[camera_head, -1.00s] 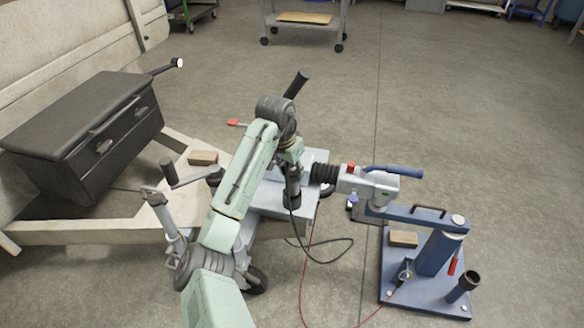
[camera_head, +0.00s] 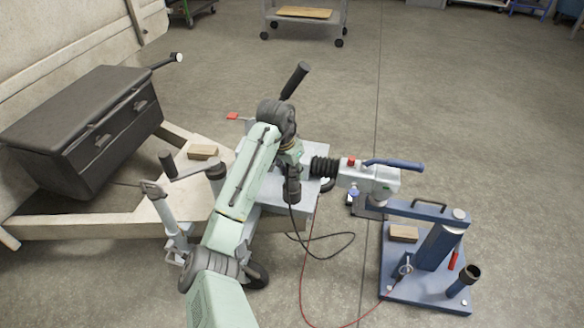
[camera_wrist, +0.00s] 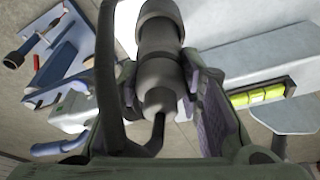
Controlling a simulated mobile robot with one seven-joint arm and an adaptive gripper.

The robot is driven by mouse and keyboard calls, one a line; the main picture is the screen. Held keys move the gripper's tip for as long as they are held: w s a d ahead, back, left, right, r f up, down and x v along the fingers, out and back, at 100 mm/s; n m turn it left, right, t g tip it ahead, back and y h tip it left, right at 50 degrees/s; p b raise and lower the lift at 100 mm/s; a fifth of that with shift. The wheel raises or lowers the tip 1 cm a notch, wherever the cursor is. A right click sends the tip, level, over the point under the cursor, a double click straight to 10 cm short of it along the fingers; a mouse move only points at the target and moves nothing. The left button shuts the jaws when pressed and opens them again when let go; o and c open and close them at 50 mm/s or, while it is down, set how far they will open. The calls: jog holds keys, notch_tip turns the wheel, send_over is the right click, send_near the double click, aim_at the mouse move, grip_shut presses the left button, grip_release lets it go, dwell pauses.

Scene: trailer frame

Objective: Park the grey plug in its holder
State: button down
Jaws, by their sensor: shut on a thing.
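The grey plug (camera_wrist: 160,55) is a stubby ribbed cylinder in the wrist view, with its dark cable bending away at the narrow end. My gripper (camera_wrist: 165,105) is shut on it, one finger on each side. In the head view the plug (camera_head: 292,186) hangs below my gripper (camera_head: 290,163), over the grey plate of the trailer frame. Its cable loops down toward the floor. I cannot tell which part is its holder; an open dark cup (camera_head: 469,273) stands tilted on the blue stand's base.
The grey coupling (camera_head: 370,182) with a blue handle sits just right of the plug, by the blue stand (camera_head: 440,245). A cranked jack (camera_head: 165,225) and dark toolbox (camera_head: 85,130) are left. A yellow-vial level (camera_wrist: 262,95) shows in the wrist view. A thin red line crosses the floor.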

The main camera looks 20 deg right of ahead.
jog(key=shift+f, duration=0.8)
jog(key=c, duration=1.1)
grip_release()
jog(key=shift+o, duration=0.2)
jog(key=v, duration=1.2)
jog(key=shift+r, duration=0.1)
